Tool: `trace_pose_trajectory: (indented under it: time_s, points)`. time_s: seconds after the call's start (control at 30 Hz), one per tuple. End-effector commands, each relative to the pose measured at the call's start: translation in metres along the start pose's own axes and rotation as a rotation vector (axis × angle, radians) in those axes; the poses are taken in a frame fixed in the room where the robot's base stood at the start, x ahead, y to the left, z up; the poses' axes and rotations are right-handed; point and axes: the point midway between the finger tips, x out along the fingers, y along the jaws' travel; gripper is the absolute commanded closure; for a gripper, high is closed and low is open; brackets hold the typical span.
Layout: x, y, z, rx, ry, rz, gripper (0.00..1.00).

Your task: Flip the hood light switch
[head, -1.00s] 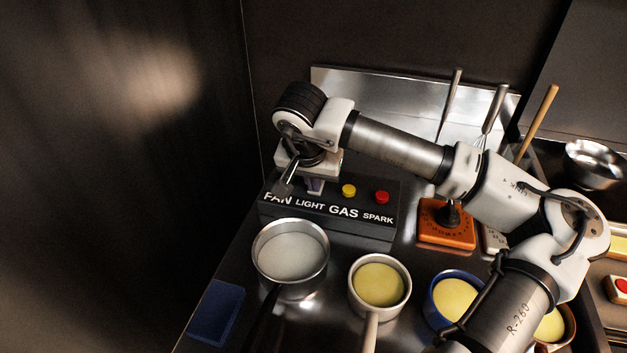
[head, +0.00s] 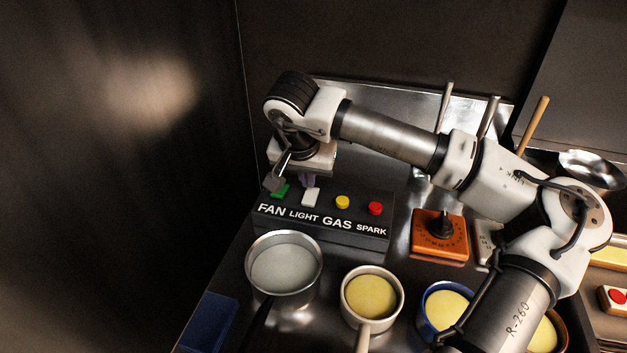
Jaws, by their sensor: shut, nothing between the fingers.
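The control box (head: 330,232) stands on the steel counter, with the labels FAN, LIGHT, GAS and SPARK along its front. The white light switch (head: 311,197) sits above the LIGHT label, between the green fan switch (head: 281,191) and the yellow gas button (head: 342,202). Whether the light switch is tipped on or off I cannot tell.
A red spark button (head: 375,208) is at the box's right. A pot (head: 284,268) and a small pan (head: 371,298) stand in front. An orange timer-like block (head: 440,236) with a black knob is to the right. A dark wall (head: 120,180) closes the left side.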

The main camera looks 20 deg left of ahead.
Motion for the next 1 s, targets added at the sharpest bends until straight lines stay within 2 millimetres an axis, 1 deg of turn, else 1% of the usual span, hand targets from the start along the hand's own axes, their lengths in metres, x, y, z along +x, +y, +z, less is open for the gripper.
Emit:
trace_pose_trajectory:
  time_s: [0.03, 0.07, 0.17, 0.2, 0.3, 0.4, 0.5, 0.6, 0.7, 1.0]
  points:
    - [-0.015, -0.005, -0.002, -0.003, 0.003, 0.001, 1.00]
    - [-0.022, -0.008, -0.003, -0.004, 0.004, 0.000, 1.00]
    - [-0.039, -0.008, 0.002, -0.001, 0.006, 0.000, 1.00]
    - [-0.049, -0.007, 0.003, 0.000, 0.006, 0.001, 1.00]
    - [-0.072, -0.007, 0.005, -0.001, 0.005, 0.000, 1.00]
    - [-0.091, -0.008, 0.006, 0.000, 0.004, 0.000, 1.00]
    - [-0.104, -0.007, 0.007, 0.000, 0.002, 0.000, 1.00]
    - [-0.113, -0.007, 0.008, 0.000, 0.002, 0.000, 1.00]
    - [-0.116, -0.007, 0.008, -0.001, 0.000, -0.001, 1.00]
    - [-0.117, -0.007, 0.008, -0.001, 0.000, -0.001, 1.00]
